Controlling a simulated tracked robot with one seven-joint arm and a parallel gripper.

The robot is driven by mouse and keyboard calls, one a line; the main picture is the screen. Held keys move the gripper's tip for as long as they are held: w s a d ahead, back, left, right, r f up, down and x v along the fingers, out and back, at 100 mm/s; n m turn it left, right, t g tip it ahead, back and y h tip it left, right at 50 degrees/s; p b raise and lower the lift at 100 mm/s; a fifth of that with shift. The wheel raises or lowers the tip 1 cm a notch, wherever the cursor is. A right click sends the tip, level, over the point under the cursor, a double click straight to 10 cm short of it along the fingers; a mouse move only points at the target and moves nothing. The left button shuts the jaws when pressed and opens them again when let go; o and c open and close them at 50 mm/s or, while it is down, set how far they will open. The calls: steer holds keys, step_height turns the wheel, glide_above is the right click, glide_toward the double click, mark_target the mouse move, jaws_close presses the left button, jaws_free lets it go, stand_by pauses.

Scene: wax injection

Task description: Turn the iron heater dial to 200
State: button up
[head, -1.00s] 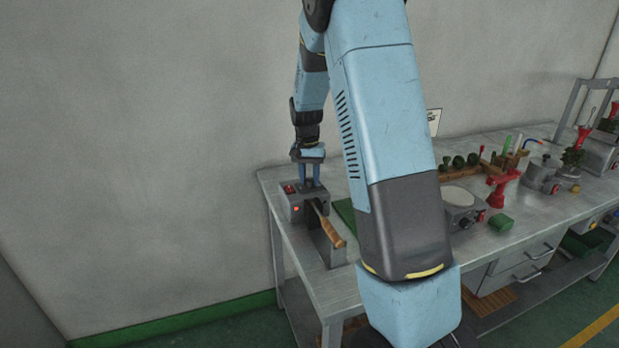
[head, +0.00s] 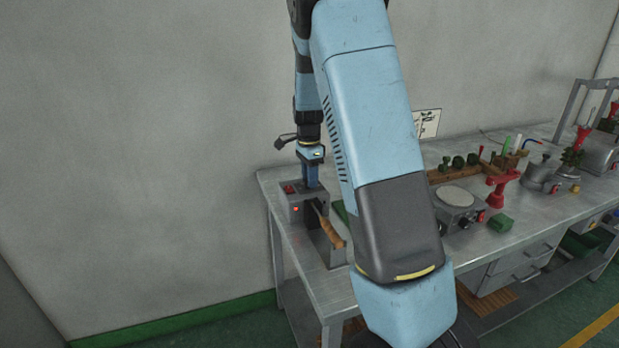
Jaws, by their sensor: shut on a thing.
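The iron heater (head: 294,205) is a small grey box with red lights at the left end of the bench. An iron with a wooden handle (head: 330,233) rests at its right front side. My gripper (head: 311,184) points straight down onto the top of the heater, with its blue fingers turned nearly edge-on to the head view. It is shut on the heater dial, which the fingers hide. The dial's marks and setting cannot be read from here.
The metal bench (head: 545,215) runs to the right. My arm hides the bench middle. The wall lies close behind.

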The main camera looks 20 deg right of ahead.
steer(key=shift+w+r+m, duration=0.1)
steer(key=shift+w+m, duration=0.05)
steer(key=shift+m, duration=1.35)
steer(key=o, duration=1.1)
steer(key=shift+c, duration=0.2)
step_height(320, 180, up, 14)
steer(key=shift+w+f, duration=0.2)
steer(key=shift+w, duration=0.05)
